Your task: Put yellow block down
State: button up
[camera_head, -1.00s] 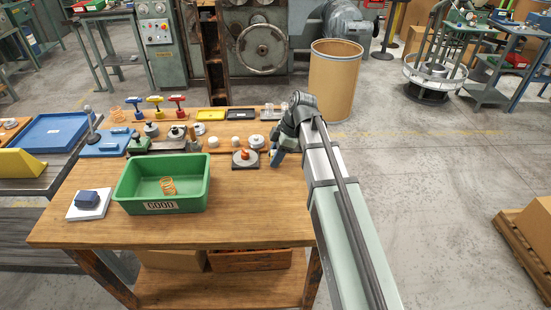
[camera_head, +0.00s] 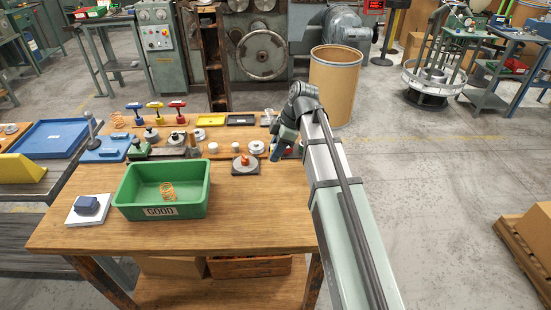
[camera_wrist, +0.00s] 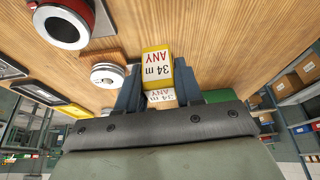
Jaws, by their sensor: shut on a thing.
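The yellow block (camera_wrist: 157,68) has a white label reading "34 m ANY". It is held between the two blue fingers of my gripper (camera_wrist: 158,84) in the wrist view. A second label with the same words shows just below it, close to the palm. In the head view my gripper (camera_head: 283,146) is over the right end of the workbench (camera_head: 240,215). The block is not clearly seen there, hidden by the gripper and arm. Bare wood shows beyond the block in the wrist view; I cannot tell whether the block touches it.
A green bin marked GOOD (camera_head: 140,212) holds orange coiled wire. White round pieces (camera_head: 257,147) and yellow and black trays (camera_head: 241,120) are behind. The bench's front right is clear.

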aim_at(274, 146)
notch_tip(274, 146, up, 4)
jog(key=shift+r, duration=0.2)
jog(key=shift+a+r, duration=0.15)
jog(key=shift+r, duration=0.05)
jog(key=w+a+n+g, duration=0.1)
jog(key=w+a, duration=0.4)
jog(key=a, duration=0.4)
jog(key=w+a+n, duration=0.1)
jog(key=w+a, duration=0.4)
jog(key=a, duration=0.4)
jog(key=w+a+m+t, duration=0.1)
jog(key=w+a+m, duration=0.25)
jog(key=w, duration=0.55)
jog(key=shift+n, duration=0.25)
jog(key=shift+f, duration=4.65)
jog(key=shift+f, duration=0.15)
jog(key=o, duration=1.1)
